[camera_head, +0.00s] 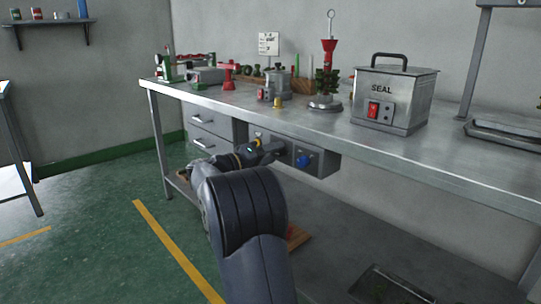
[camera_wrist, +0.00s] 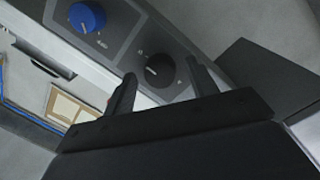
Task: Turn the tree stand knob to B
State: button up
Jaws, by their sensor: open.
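A black knob (camera_wrist: 160,71) sits on the grey control panel (camera_wrist: 118,48) under the bench, with small pale marks around it that are too blurred to read. A blue knob (camera_wrist: 87,17) sits beside it; it also shows in the head view (camera_head: 303,161). I cannot read which knob is the tree stand's. My gripper (camera_wrist: 161,67) is open, its two fingers on either side of the black knob in the wrist view; I cannot tell if they touch it. In the head view my gripper (camera_head: 274,149) is in front of the panel, and the black knob is hidden.
On the steel bench (camera_head: 440,165) stand a SEAL box (camera_head: 395,98), a dark tree on a round stand (camera_head: 325,104) and several small tools. Drawers (camera_head: 204,134) are left of the panel. A lower shelf (camera_head: 345,235) lies beneath.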

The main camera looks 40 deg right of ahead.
jog(key=a+p, duration=0.3)
jog(key=a, duration=0.7)
jog(key=shift+w+a, duration=0.15)
jog(key=shift+a, duration=0.25)
jog(key=shift+d, duration=0.15)
jog(key=d+b, duration=0.3)
jog(key=d, duration=0.7)
jog(key=shift+d, duration=0.35)
jog(key=shift+a, duration=0.1)
